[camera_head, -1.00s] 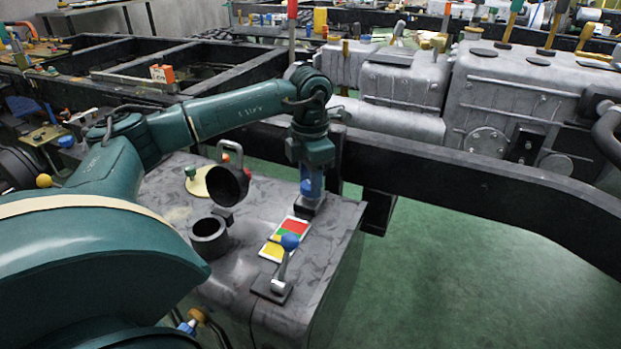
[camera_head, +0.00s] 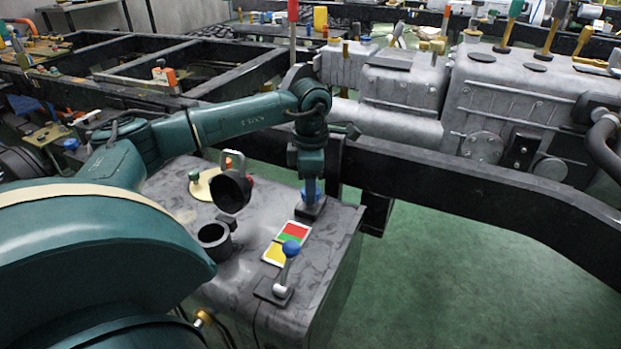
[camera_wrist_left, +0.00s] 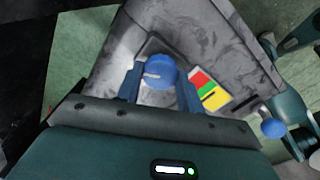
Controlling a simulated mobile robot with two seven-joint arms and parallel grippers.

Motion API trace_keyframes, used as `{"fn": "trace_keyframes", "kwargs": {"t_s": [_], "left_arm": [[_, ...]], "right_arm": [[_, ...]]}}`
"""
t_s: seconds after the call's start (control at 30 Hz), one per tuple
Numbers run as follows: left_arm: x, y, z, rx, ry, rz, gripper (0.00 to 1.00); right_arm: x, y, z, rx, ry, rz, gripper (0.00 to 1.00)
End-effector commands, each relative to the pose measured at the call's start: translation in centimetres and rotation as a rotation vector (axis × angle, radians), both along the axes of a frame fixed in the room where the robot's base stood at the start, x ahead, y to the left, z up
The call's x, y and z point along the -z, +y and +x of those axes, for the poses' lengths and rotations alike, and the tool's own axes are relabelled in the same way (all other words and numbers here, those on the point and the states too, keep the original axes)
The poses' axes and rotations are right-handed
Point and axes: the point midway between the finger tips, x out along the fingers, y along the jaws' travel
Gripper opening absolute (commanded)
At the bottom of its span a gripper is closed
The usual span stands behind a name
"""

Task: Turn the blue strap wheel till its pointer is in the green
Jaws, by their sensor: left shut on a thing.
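The blue strap wheel (camera_wrist_left: 162,68) sits on a dark square base at the far end of the grey metal box's top. In the head view the wheel (camera_head: 316,196) is mostly hidden by my gripper. My left gripper (camera_head: 309,192) points down over it, and its two blue fingers (camera_wrist_left: 160,88) are closed on either side of it. A short white mark (camera_wrist_left: 153,76) shows on the wheel's face, toward the left in the wrist view. A card (camera_head: 287,242) with red, green and yellow fields lies beside the wheel; it also shows in the wrist view (camera_wrist_left: 209,90).
A lever with a blue knob (camera_head: 290,248) stands near the card. A dark cup (camera_head: 213,241) with a raised lid (camera_head: 231,192) is to its left. A dark chassis rail (camera_head: 470,195) runs behind the box. Green floor to the right is clear.

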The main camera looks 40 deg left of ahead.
Motion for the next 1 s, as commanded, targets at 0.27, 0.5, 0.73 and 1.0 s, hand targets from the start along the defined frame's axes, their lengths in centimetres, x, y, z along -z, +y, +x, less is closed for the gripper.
{"fn": "trace_keyframes", "kwargs": {"t_s": [0.27, 0.5, 0.73, 1.0], "left_arm": [[-0.11, -0.05, 0.06, 0.13, -0.002, -0.001, 0.14], [-0.04, -0.08, 0.07, 0.171, -0.003, -0.002, 0.14], [-0.03, -0.1, 0.09, 0.173, -0.003, -0.002, 0.14], [-0.03, -0.1, 0.07, 0.173, -0.003, -0.002, 0.49]], "right_arm": [[-0.13, -0.28, 0.01, 0.014, 0.06, -0.005, 0.36], [-0.01, -0.35, 0.0, 0.017, 0.079, -0.006, 0.36], [0.02, -0.35, -0.01, 0.016, 0.08, -0.006, 0.36], [0.01, -0.35, -0.01, 0.016, 0.08, -0.006, 0.36]]}}
